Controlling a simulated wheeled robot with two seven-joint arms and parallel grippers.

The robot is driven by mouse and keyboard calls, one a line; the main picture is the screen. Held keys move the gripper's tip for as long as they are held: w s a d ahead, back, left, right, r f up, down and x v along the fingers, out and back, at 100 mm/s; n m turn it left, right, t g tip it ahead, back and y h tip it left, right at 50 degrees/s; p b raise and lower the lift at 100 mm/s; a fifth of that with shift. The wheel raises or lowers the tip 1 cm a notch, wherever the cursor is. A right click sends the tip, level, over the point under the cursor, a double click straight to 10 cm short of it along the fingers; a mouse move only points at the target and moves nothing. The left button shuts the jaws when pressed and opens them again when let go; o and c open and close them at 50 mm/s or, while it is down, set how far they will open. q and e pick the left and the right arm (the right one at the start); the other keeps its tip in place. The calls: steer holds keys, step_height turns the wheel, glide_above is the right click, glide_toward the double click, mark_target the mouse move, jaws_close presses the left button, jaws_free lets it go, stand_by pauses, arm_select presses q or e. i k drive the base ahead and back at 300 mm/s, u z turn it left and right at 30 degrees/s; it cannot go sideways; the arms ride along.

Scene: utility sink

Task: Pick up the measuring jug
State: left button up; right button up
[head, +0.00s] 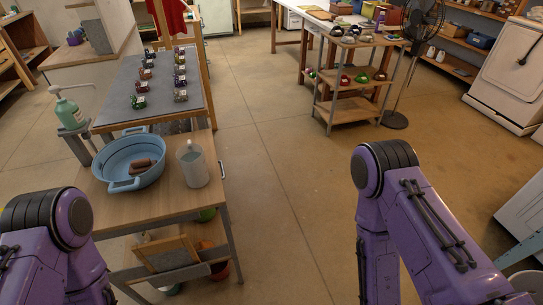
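The measuring jug (193,165) is a pale, translucent jug. It stands upright near the right edge of a small wooden table (185,208) on the left side of the head view. A light blue basin (107,184) is just left of the jug, with brown objects (143,165) inside it. My two purple arms come in from the lower left and lower right. Both are apart from the jug. Neither gripper can be made out in this view.
Behind the table is a grey-topped bench (128,95) with several small items in rows. A green pump bottle (66,111) stands on a stand at left. Shelves under the table hold a wooden frame (167,254) and pots. The floor (270,180) in the middle is clear.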

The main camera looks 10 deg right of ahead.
mark_target(191, 158)
steer(key=z, duration=1.25)
steer(key=i, duration=1.05)
steer(key=u, duration=2.5)
